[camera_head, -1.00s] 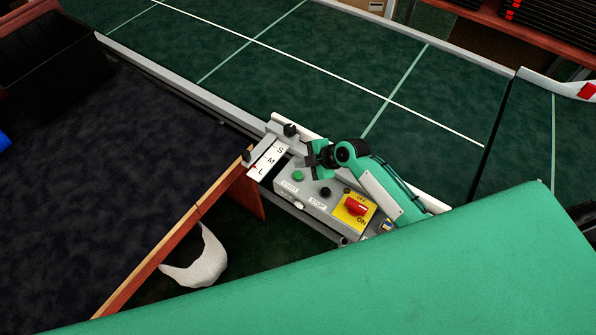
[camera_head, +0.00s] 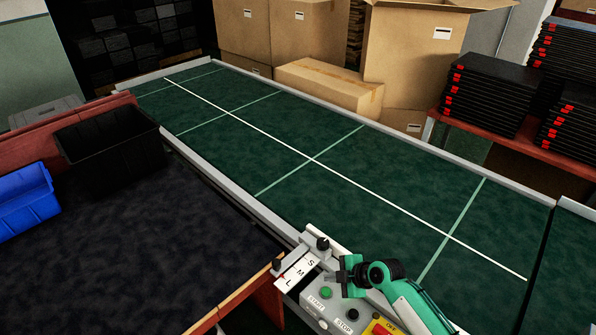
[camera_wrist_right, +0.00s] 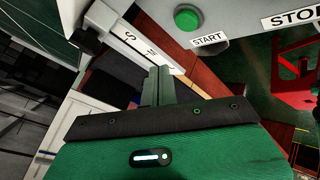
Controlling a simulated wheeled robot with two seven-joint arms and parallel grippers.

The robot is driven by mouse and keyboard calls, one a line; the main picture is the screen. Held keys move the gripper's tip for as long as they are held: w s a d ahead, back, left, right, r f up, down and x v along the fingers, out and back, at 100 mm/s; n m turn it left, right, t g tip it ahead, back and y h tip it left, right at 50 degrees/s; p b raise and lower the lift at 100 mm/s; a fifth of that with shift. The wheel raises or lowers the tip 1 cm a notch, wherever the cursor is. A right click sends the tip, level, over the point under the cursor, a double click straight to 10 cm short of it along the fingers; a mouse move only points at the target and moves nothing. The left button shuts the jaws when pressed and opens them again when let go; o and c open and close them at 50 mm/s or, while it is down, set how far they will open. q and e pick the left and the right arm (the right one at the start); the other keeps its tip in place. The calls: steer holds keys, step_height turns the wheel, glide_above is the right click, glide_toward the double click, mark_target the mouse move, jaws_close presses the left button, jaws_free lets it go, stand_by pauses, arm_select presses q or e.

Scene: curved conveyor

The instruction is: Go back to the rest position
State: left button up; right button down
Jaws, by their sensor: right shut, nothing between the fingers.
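My right gripper (camera_head: 346,276) hangs over the control box beside the conveyor. In the right wrist view its two fingers (camera_wrist_right: 160,86) are together with nothing between them. The control box (camera_head: 335,311) has a green start button (camera_head: 326,292), a dark stop button (camera_head: 353,314) and a yellow switch plate (camera_head: 382,328) cut by the lower edge. A white S-M-L scale plate (camera_head: 299,272) with a slider lies left of the gripper. The start button (camera_wrist_right: 187,18) also shows in the right wrist view, apart from the fingers. My left gripper is not in view.
The green conveyor belt (camera_head: 330,180) is empty and runs along the box. A dark table (camera_head: 130,250) at left carries a black bin (camera_head: 110,150) and a blue bin (camera_head: 25,200). Cardboard boxes (camera_head: 330,85) and stacked black trays (camera_head: 490,95) stand at the back.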

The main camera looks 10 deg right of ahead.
steer(key=shift+s, duration=0.15)
steer(key=s+d+r+m+g+h, duration=0.1)
steer(key=s+d+r+m+h, duration=0.15)
steer(key=s+m, duration=0.55)
steer(key=s+d+r+m+g+h, duration=0.1)
steer(key=s+r+m+h, duration=0.2)
steer(key=s, duration=0.8)
steer(key=s+d+r+m+h, duration=0.15)
steer(key=s+r+m, duration=0.35)
steer(key=s, duration=0.5)
step_height(320, 180, down, 33)
steer(key=g, duration=0.2)
steer(key=s+d+f, duration=0.2)
steer(key=s+f, duration=0.7)
steer(key=s+d+f+g, duration=0.1)
steer(key=s+f, duration=0.9)
steer(key=shift+d, duration=0.4)
steer(key=shift+s, duration=0.1)
